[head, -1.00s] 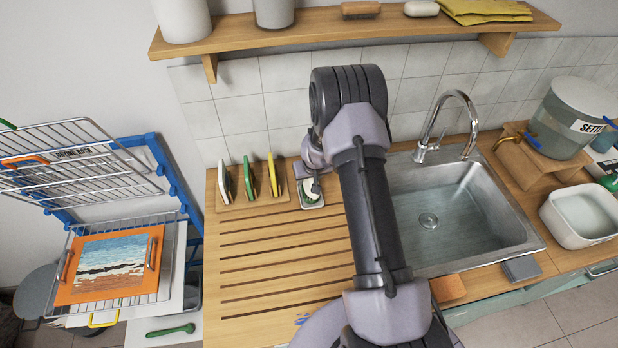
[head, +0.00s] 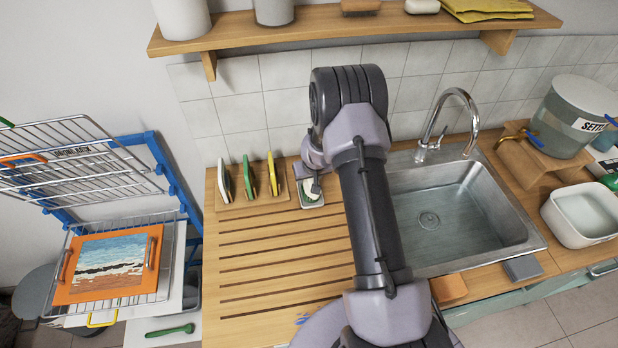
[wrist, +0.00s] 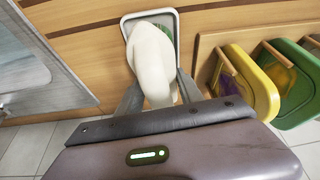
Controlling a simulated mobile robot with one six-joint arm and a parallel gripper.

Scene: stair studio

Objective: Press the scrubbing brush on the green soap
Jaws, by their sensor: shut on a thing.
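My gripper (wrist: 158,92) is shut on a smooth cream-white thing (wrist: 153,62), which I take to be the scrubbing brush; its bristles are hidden. It is held over a small pale dish (wrist: 177,42) with a rounded rim. A bit of green, the green soap (wrist: 168,27), shows in the dish beside the brush. The brush covers most of it, and I cannot tell whether they touch. In the head view the dish (head: 313,204) sits at the back of the wooden counter, with my gripper (head: 314,178) just above it.
A wooden rack (head: 252,199) with white, green and yellow upright pads stands close left of the dish. The sink (head: 445,215) and tap (head: 440,130) are to the right. A shelf (head: 360,27) hangs above. The grooved drainboard (head: 275,255) in front is clear.

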